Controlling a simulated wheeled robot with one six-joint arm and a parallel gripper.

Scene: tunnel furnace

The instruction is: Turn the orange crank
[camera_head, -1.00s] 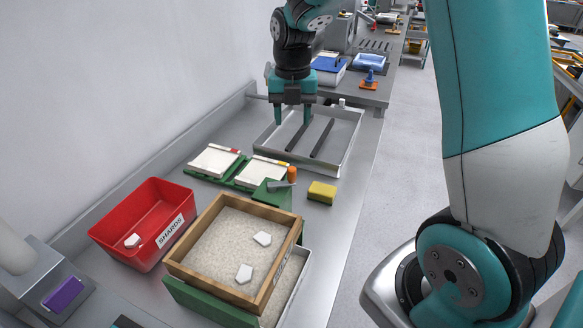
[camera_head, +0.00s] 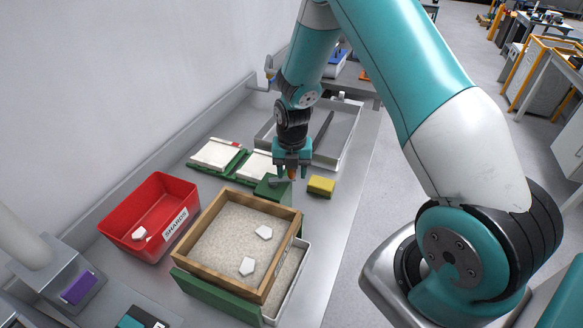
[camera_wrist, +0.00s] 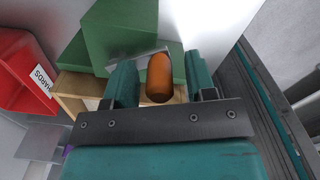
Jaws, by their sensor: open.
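The orange crank knob (camera_wrist: 160,78) shows large in the wrist view, upright at the end of a grey crank arm (camera_wrist: 138,58). The crank is mounted on a green block (camera_wrist: 125,30) beside the wooden sieve frame. My gripper (camera_wrist: 156,82) is open, with one teal finger on each side of the knob. In the head view my gripper (camera_head: 292,172) points down over the crank, and only a bit of the orange knob (camera_head: 293,178) shows between the fingers. I cannot tell whether the fingers touch the knob.
The wooden sieve frame (camera_head: 190,262) holds sand and two white shards. A red bin (camera_head: 115,230) marked SHARDS stands to its left. A yellow sponge (camera_head: 321,185) lies right of the crank. A metal tray (camera_head: 345,150) is behind. Bare bench shows at right (camera_head: 345,220).

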